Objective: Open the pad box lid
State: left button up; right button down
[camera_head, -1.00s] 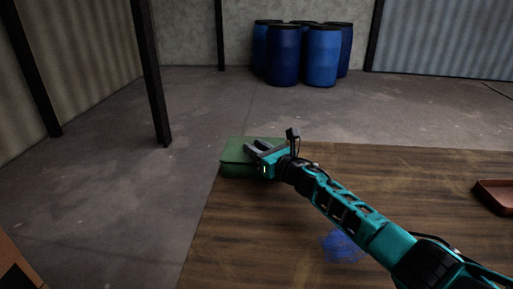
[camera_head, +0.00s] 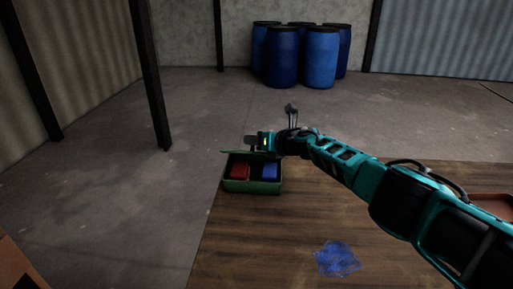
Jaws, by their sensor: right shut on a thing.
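The green pad box (camera_head: 252,187) stands at the far left corner of the wooden table. Its lid (camera_head: 235,154) is raised at the back, and the inside shows. A red pad (camera_head: 240,172) lies in the left part and a blue pad (camera_head: 270,171) in the right part. My right gripper (camera_head: 252,142) is at the lid's raised edge, shut on the lid. The arm partly hides the lid's right side. My left gripper is not in view.
A blue scribbled patch (camera_head: 338,259) lies on the wooden table (camera_head: 290,225). A reddish-brown tray (camera_head: 491,204) is at the right, partly behind my arm. Several blue barrels (camera_head: 321,56) stand far back. A dark post (camera_head: 150,80) rises left of the table.

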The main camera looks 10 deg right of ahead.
jog(key=shift+w+d+r, duration=0.15)
jog(key=shift+w+r, duration=0.2)
jog(key=shift+r, duration=0.05)
jog(key=shift+w+r, duration=0.1)
jog(key=c, duration=1.2)
grip_release()
jog(key=o, duration=0.4)
